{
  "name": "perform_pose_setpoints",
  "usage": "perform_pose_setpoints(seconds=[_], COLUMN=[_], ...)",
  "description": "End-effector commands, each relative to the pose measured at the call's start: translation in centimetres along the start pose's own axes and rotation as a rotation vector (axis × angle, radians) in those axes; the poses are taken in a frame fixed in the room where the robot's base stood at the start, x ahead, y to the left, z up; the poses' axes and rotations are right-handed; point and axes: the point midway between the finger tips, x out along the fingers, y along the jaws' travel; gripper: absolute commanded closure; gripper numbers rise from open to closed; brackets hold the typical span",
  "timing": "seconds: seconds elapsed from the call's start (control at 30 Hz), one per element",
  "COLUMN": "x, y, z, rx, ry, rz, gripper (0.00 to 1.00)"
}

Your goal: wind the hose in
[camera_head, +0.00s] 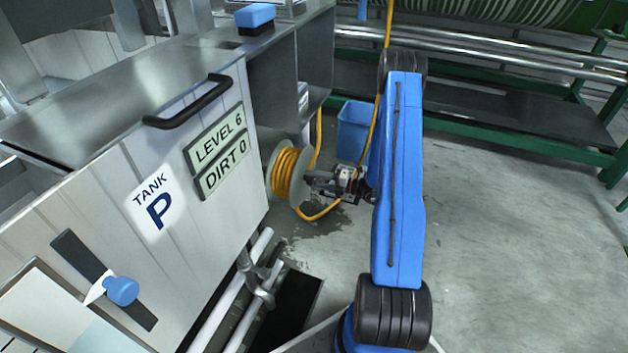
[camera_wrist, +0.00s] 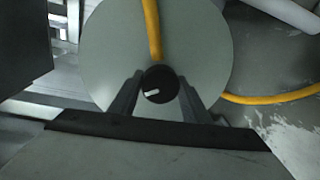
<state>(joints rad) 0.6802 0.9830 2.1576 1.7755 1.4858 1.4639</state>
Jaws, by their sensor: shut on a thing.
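The hose reel (camera_head: 306,163) is a pale grey disc-sided drum mounted low beside the tank, with the yellow hose (camera_head: 285,175) wound in several turns on it. Loose hose loops below the reel, and another length runs up past my arm. My gripper (camera_head: 318,183) is at the reel's outer face. In the wrist view the reel's round face (camera_wrist: 110,50) fills the middle, and my gripper (camera_wrist: 158,88) is shut on a dark round knob (camera_wrist: 160,84) with a white mark. The yellow hose (camera_wrist: 152,25) passes in front of the face above the knob.
The white tank (camera_head: 100,240) reads "LEVEL 6" and "DIRT 0" and has a black handle (camera_head: 188,101). A blue bin (camera_head: 353,130) stands behind the reel. Pipes (camera_head: 240,290) and a dark floor opening (camera_head: 290,310) lie below. Open floor (camera_head: 510,250) is at right.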

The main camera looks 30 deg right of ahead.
Motion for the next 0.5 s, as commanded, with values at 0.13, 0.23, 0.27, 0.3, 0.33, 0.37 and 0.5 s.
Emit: perform_pose_setpoints(seconds=[0.13, 0.23, 0.27, 0.3, 0.33, 0.37, 0.5], x=[-0.14, -0.14, -0.14, -0.14, -0.14, -0.14, -0.14], y=[-0.33, -0.34, -0.35, -0.35, -0.36, -0.36, -0.38], z=[0.01, -0.03, -0.05, -0.06, -0.08, -0.09, -0.14], rx=[0.045, 0.061, 0.064, 0.067, 0.069, 0.07, 0.072], ry=[0.001, 0.003, 0.003, 0.004, 0.004, 0.004, 0.005], rz=[-0.005, -0.004, -0.004, -0.004, -0.004, -0.004, -0.005], gripper=[0.79, 0.79, 0.79, 0.79, 0.79, 0.79, 0.79])
